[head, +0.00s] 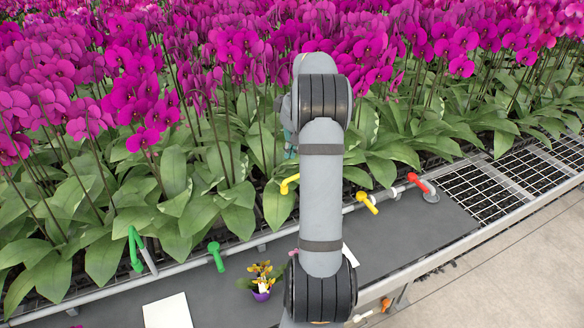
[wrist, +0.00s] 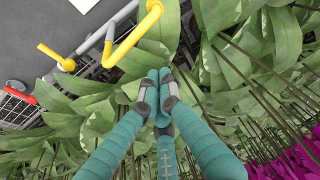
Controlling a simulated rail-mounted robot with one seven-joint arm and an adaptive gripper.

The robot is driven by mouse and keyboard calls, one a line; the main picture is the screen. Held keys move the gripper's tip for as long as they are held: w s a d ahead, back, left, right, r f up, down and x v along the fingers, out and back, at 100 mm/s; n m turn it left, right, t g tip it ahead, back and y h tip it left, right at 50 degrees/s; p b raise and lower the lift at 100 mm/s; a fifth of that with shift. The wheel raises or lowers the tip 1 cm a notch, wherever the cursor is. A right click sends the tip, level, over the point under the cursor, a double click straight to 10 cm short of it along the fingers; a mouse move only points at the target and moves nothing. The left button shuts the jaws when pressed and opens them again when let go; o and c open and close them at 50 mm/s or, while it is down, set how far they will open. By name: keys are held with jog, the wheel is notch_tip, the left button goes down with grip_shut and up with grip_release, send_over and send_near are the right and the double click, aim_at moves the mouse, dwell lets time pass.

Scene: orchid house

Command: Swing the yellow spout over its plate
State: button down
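The yellow spout (head: 289,184) shows left of my arm in the head view, partly hidden by it. In the wrist view the bent yellow spout (wrist: 136,37) is upper left of my gripper, on a grey pipe. Its outer end points up toward the picture's top. My gripper (wrist: 159,78) has its teal fingertips together among leaves, with nothing visible between them and a gap to the spout. In the head view it is mostly hidden behind my arm. A flat white plate (head: 349,257) shows beside my arm; it also appears in the wrist view (wrist: 84,5), apart from the spout.
Another white plate (head: 167,311) and a small potted orchid (head: 261,296) are on the dark bench (head: 425,230). Dense orchids crowd behind.

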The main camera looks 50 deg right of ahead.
jog(key=f, duration=0.1)
jog(key=s+a+f+p, duration=0.1)
jog(key=f, duration=0.1)
jog(key=f+p, duration=0.1)
jog(key=shift+s+a+f, duration=0.2)
jog(key=shift+s+f, duration=0.05)
jog(key=shift+f, duration=0.1)
dwell(0.3)
jog(key=shift+a, duration=0.1)
